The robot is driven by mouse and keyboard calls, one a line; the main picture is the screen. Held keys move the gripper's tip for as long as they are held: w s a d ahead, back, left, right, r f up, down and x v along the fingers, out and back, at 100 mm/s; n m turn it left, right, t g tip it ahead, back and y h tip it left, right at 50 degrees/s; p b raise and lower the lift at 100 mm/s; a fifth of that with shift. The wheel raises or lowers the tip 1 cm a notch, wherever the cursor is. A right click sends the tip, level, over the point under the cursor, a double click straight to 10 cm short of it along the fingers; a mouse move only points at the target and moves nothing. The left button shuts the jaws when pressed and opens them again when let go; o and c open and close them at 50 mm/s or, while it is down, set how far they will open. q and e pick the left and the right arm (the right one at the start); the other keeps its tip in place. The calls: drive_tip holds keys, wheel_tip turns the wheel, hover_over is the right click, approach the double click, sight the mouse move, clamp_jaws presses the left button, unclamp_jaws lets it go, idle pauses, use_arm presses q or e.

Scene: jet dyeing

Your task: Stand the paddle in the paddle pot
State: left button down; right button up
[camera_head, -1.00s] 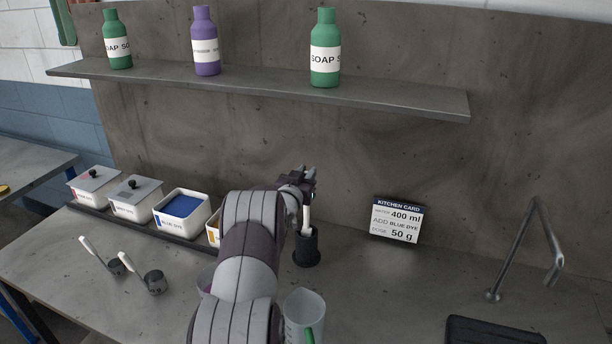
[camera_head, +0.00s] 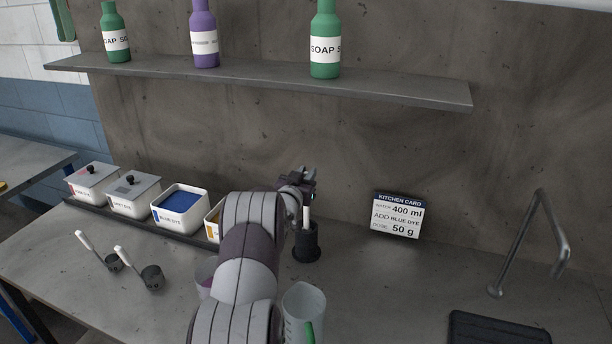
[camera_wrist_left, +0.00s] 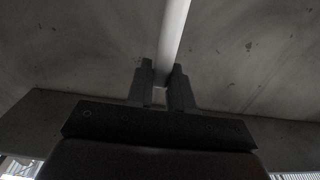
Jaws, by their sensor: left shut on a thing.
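The paddle (camera_head: 306,216) shows as a short white shaft between my left gripper and the black paddle pot (camera_head: 306,244). Its lower end is inside the pot's mouth, and it stands close to upright. My left gripper (camera_head: 308,186) is above the pot and shut on the paddle. In the left wrist view the pale paddle shaft (camera_wrist_left: 174,35) runs up from between the two dark fingertips (camera_wrist_left: 161,82). The part of the paddle inside the pot is hidden. My right gripper is not in view.
A clear jug (camera_head: 303,312) stands in front of the pot, and a purple-tinted cup (camera_head: 205,274) is partly behind my arm. Dye tubs (camera_head: 180,212) and two scoops (camera_head: 152,276) are left. A kitchen card (camera_head: 397,215) leans at the wall under the shelf (camera_head: 260,83).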

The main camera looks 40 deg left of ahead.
use_arm(q)
drive_tip(key=shift+f, duration=0.3)
drive_tip(key=c, duration=0.9)
unclamp_jaws()
